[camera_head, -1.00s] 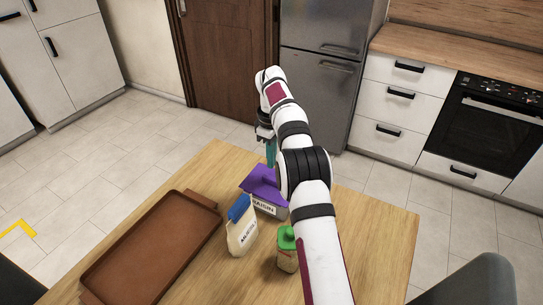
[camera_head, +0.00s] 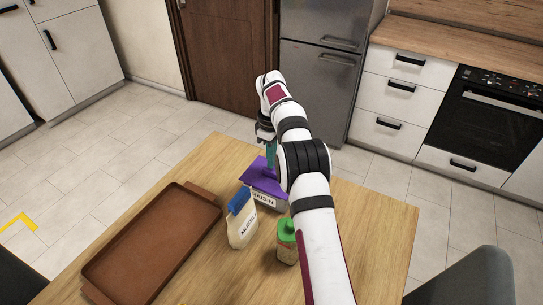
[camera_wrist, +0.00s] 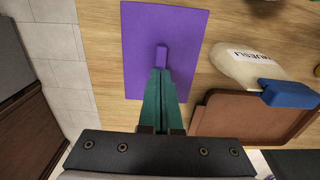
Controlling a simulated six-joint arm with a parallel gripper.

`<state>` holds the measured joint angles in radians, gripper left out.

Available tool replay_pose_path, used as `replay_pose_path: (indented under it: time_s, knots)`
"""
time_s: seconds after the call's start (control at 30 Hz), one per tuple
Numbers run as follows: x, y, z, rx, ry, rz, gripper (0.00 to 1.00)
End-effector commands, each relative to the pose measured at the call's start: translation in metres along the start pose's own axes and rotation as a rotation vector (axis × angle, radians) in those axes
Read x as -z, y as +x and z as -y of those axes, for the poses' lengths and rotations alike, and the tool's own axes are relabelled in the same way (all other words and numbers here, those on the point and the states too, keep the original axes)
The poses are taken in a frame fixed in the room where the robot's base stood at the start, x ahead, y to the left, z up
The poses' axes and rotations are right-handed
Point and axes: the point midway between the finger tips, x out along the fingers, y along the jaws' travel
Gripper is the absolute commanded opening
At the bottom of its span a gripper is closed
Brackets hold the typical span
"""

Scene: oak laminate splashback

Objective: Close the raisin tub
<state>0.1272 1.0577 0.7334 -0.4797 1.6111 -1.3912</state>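The raisin tub (camera_head: 265,199) stands on the table with its label facing me. Its purple lid (camera_head: 258,184) is over the tub's top, and the lid's left corner reaches past the tub's side. I cannot tell whether the lid is seated on the rim. My gripper (camera_head: 270,163) points down at the lid. In the wrist view the green fingers of my gripper (camera_wrist: 162,72) are close together at the small purple knob in the middle of the lid (camera_wrist: 185,35) and appear shut on it. The tub body is hidden under the lid there.
A muesli bag (camera_head: 241,228) with a blue top stands just in front of the tub. A green-capped jar (camera_head: 287,245) stands nearer, beside my arm. A brown tray (camera_head: 150,245) lies at left. The table's far edge is close behind the tub; its right side (camera_head: 375,215) is clear.

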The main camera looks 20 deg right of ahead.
Motion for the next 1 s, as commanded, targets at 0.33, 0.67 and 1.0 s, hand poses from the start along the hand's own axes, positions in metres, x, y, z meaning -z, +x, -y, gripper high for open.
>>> replay_pose_path:
  time_s: [0.33, 0.67, 1.0]
  knots:
    - [0.0, 0.011, 0.0, 0.0, 0.001, 0.0, 0.0]
    - [0.0, 0.018, 0.0, 0.0, 0.0, 0.0, 0.0]
    - [0.0, 0.016, 0.0, 0.0, 0.0, 0.0, 0.0]
